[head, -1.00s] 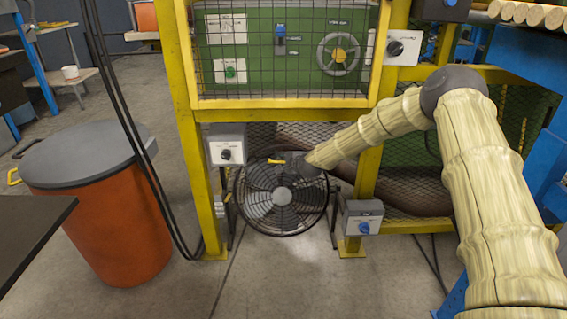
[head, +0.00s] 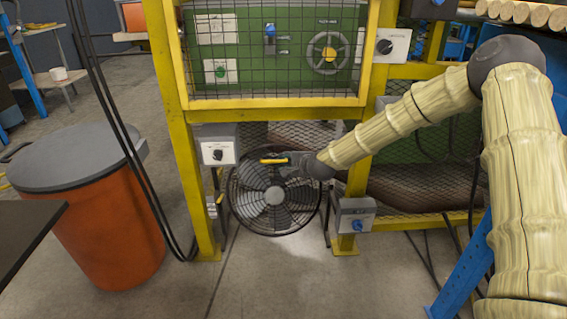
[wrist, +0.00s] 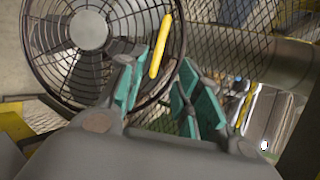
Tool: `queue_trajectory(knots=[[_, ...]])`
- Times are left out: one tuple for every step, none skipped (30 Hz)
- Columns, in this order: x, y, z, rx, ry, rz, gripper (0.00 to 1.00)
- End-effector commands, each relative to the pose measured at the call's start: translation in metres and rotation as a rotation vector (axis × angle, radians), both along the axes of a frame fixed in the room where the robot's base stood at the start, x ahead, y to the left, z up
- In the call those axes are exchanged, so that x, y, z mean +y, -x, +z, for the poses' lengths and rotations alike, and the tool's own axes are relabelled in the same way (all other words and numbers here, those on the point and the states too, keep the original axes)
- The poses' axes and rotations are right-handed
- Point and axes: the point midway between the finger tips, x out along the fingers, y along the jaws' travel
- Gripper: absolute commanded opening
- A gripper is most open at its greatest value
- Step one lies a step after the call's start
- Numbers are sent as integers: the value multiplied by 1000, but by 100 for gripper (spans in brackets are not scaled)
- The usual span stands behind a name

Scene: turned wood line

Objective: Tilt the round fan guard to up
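The round fan guard (head: 274,222) is a dark wire cage on a floor stand, low between the yellow posts. It also fills the upper left of the wrist view (wrist: 90,28). A yellow grip bar (head: 273,161) sits at the guard's top edge and shows as a slanted bar in the wrist view (wrist: 161,46). My gripper (wrist: 160,82) has its teal-padded fingers apart, with the bar just beyond the gap between them. Nothing is visibly held. In the head view my gripper (head: 290,160) is at the guard's upper right, close to the bar; contact cannot be told.
A yellow machine frame (head: 187,180) surrounds the fan, with control boxes at left (head: 218,145) and right (head: 353,216). Mesh (head: 420,135) is behind. An orange bin (head: 105,235) and hanging black cables (head: 115,125) are on the left. The floor before the fan is clear.

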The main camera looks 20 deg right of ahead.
Motion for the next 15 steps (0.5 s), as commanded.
queue_trajectory(knots=[[-1, 3, 2, -1, 0, 0, 34], [-1, 4, 3, -1, 0, 0, 34], [-1, 6, 4, -1, 0, 0, 34], [-1, 7, 4, -1, 0, 0, 34], [-1, 7, 4, -1, 0, 0, 34], [-1, 8, 5, 0, 0, 1, 34], [-1, 8, 5, 0, 0, 0, 34], [-1, 8, 5, 0, 0, 0, 34], [-1, 8, 5, 0, 0, 0, 34], [-1, 8, 5, 0, 0, 0, 34], [-1, 8, 5, 0, 0, 0, 34], [-1, 8, 5, 0, 0, 0, 34], [-1, 8, 5, 0, 0, 0, 34], [-1, 8, 5, 0, 0, 0, 34], [-1, 8, 5, 0, 0, 0, 34]])
